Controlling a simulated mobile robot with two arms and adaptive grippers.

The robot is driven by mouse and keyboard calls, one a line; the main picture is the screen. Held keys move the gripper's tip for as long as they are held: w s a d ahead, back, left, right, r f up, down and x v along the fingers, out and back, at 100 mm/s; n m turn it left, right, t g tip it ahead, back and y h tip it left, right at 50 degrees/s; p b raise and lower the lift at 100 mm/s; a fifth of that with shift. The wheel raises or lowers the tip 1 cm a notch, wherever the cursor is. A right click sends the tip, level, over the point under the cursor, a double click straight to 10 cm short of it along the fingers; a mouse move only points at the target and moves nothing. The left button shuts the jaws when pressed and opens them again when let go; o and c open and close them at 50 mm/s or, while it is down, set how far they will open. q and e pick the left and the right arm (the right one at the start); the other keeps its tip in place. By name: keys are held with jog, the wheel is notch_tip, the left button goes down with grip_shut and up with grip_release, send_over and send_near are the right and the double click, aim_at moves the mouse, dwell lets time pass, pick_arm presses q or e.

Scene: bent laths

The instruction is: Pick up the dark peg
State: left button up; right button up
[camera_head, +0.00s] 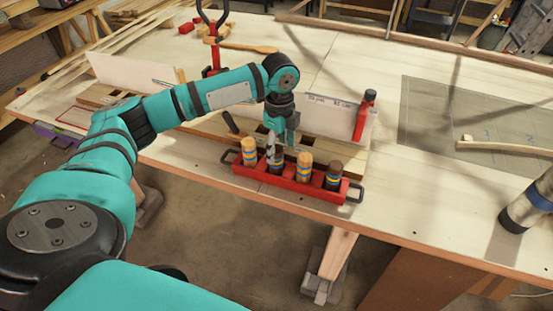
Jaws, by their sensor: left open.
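A red rack (300,190) with black handles stands near the table's front edge and holds several upright pegs in a row. The dark peg at its right end (334,176) is dark brown with a coloured band. Another dark-looking peg (277,163) stands second from the left, its top partly hidden by my gripper. Light wooden pegs stand at the left end (249,152) and third (304,167). My left gripper (270,145) is open and points down, just above or at the second peg; contact cannot be told. My right gripper is not in view.
A white panel (328,114) and a red bottle (364,112) stand behind the rack. A curved pale lath (505,147) lies on a grey mat (430,115) at right. A metal cylinder with a blue band (525,207) is at the right edge. Table beside the rack's right is clear.

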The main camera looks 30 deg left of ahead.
aim_at(276, 162)
pick_arm(q)
jog(key=shift+f, duration=0.6)
jog(key=shift+s+a+f, duration=0.1)
jog(key=shift+f, duration=0.15)
jog(key=f+p, duration=0.1)
jog(key=f, duration=0.2)
jog(key=shift+a+f+p, duration=0.35)
jog(key=shift+a, duration=0.05)
jog(key=shift+f, duration=0.5)
jog(key=c, duration=1.3)
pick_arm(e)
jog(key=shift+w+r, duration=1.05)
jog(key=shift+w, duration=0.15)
pick_arm(q)
jog(key=shift+r, duration=0.1)
